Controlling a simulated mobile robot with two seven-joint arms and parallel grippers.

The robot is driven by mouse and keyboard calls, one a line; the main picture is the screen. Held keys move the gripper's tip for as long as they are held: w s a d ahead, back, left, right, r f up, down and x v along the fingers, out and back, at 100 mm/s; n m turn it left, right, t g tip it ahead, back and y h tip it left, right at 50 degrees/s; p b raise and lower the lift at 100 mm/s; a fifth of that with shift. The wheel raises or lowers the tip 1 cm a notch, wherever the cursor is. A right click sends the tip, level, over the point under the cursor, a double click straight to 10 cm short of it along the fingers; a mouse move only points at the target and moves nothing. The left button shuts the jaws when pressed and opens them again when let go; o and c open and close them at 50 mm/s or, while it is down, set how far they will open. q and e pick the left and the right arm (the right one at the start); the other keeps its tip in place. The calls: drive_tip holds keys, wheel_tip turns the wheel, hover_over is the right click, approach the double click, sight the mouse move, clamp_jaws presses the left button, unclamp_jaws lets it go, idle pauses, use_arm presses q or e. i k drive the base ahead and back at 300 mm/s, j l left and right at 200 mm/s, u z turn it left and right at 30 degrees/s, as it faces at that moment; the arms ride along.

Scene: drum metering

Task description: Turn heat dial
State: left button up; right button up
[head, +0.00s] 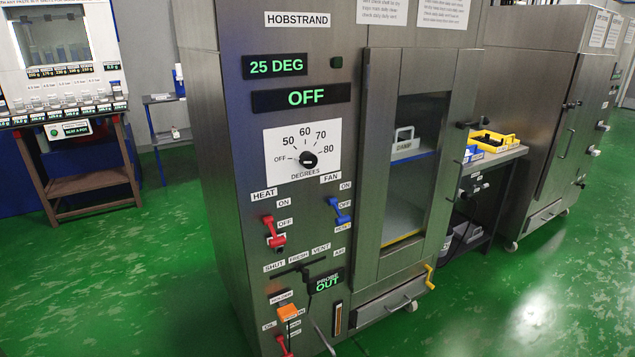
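The heat dial (308,159) is a small black knob on a white plate (275,142) marked OFF, 50, 60, 70, 80 and DEGREES. It is on the front of the steel HOBSTRAND cabinet (232,170). A light mark on the knob seems to point left towards OFF, but it is too small to be sure. Above it, one display (275,66) reads 25 DEG and another (303,98) reads OFF. Below are a red HEAT switch (273,232) and a blue FAN switch (341,210). Neither of my grippers is in view.
The cabinet's framed glass door (378,180) is right of the dial. Lower down are a vent slider, a PROBE OUT display (326,283) and an orange piece (289,313). A yellow tray (492,141) stands on a side bench. Green floor (170,270) is clear at left.

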sight(308, 160)
drive_tip(key=i+l+u, duration=0.35)
drive_tip(key=l, duration=0.35)
drive_tip(key=i+l+u, duration=0.15)
drive_tip(key=i+l, duration=0.1)
drive_tip(key=l, duration=0.1)
